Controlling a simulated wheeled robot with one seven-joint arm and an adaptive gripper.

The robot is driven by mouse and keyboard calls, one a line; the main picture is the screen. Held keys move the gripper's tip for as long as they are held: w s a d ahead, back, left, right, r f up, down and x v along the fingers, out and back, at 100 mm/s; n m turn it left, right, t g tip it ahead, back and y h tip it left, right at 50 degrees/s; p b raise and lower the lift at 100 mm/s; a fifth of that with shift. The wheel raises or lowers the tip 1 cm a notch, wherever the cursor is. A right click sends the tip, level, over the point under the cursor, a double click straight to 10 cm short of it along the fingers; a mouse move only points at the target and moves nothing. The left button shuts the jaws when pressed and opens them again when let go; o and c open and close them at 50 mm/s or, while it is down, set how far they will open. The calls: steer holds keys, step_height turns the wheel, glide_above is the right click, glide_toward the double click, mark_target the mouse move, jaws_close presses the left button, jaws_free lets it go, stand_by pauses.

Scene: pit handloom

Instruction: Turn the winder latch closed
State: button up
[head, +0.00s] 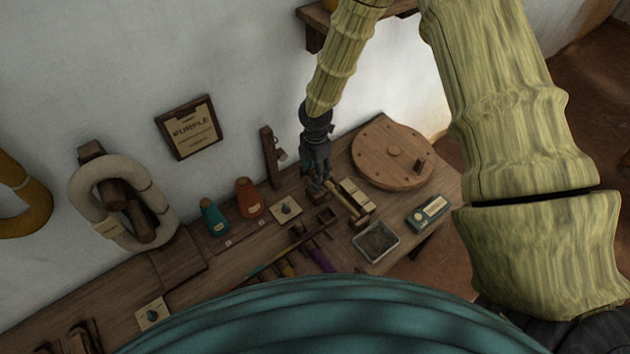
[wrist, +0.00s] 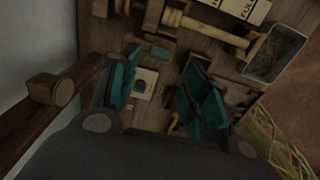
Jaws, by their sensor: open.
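A small pale plate with a dark teal turning piece (head: 286,210), which appears to be the winder latch, lies on the bench left of the spool winder (head: 350,200). In the wrist view the pale plate (wrist: 147,78) shows between my fingers, partly dark and shadowed, so the latch's angle is unclear. My gripper (head: 317,186) points down over the bench, to the upper right of the plate in the head view. In the wrist view my gripper (wrist: 162,90) has its teal-padded fingers apart with nothing held. It looks above the plate; contact cannot be told.
A wooden post (head: 269,157) stands by the wall near my gripper; its peg (wrist: 50,90) shows at the wrist view's left. A round wooden disc (head: 375,165), a tray (head: 376,242), a box (head: 428,212) and red (head: 250,200) and teal (head: 214,220) cones are nearby.

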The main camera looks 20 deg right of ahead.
mark_target(311, 183)
steer(key=shift+f+p, duration=1.1)
steer(key=shift+f, duration=2.95)
steer(key=c, duration=1)
